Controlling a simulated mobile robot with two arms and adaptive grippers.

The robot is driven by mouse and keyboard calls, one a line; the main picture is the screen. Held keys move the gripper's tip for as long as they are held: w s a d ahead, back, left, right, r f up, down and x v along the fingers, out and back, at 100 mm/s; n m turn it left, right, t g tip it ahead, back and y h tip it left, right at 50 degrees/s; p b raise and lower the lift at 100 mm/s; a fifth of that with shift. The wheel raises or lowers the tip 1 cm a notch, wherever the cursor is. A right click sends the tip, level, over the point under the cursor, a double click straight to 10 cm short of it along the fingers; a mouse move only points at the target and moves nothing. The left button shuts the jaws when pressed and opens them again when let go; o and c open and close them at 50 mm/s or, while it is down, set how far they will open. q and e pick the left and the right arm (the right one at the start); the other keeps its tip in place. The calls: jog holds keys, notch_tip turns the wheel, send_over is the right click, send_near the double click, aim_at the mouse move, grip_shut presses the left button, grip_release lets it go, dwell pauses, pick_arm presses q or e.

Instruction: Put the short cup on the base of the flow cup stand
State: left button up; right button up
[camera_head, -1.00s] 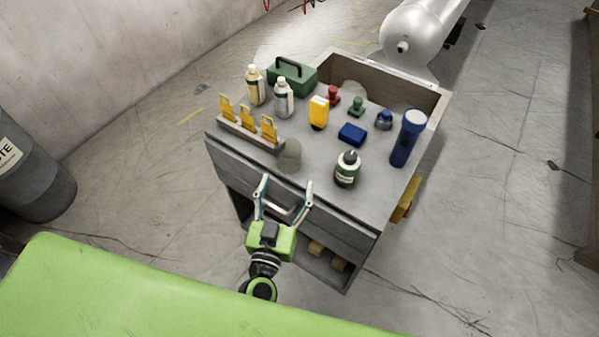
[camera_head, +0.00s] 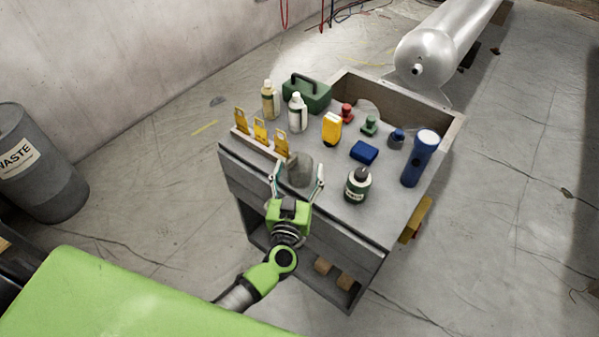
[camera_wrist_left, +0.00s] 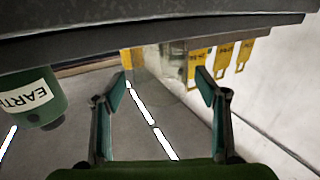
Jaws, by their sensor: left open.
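A translucent grey cup-shaped thing (camera_head: 300,169), likely the short cup, stands on the near left part of the grey bench top. My left gripper (camera_head: 298,176) is open at the bench's front edge, its fingers to either side of the cup in the picture. I cannot tell whether they touch it. In the left wrist view the clear cup (camera_wrist_left: 160,88) shows faintly between and beyond the fingertips (camera_wrist_left: 162,78). A second faint translucent shape (camera_head: 367,107) is at the back, partly hidden; I cannot tell if it belongs to the flow cup stand. My right gripper is not in view.
A rack with yellow tags (camera_head: 260,130) stands just left of the cup.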

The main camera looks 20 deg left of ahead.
aim_at(300, 156)
pick_arm(q)
jog(key=shift+w+a, duration=0.2)
jog(key=shift+w, duration=1)
jog(key=c, duration=1.3)
jog(key=shift+r+p, duration=0.3)
jog(key=shift+r, duration=0.2)
notch_tip(300, 156, up, 3)
jog(key=shift+f+p, duration=0.15)
jog(key=shift+p, duration=0.6)
jog(key=s+a+r+h+p, duration=0.1)
jog(key=s+r+p, duration=0.1)
jog(key=s+r, duration=0.6)
jog(key=s+a+r+m+h+p, duration=0.1)
jog(key=s+r+p, duration=0.1)
jog(key=s+r, duration=0.7)
jog(key=s, duration=0.5)
jog(key=shift+s+r+m+h, duration=0.2)
jog(key=shift+r+m+h, duration=0.05)
jog(key=shift+m+h, duration=0.05)
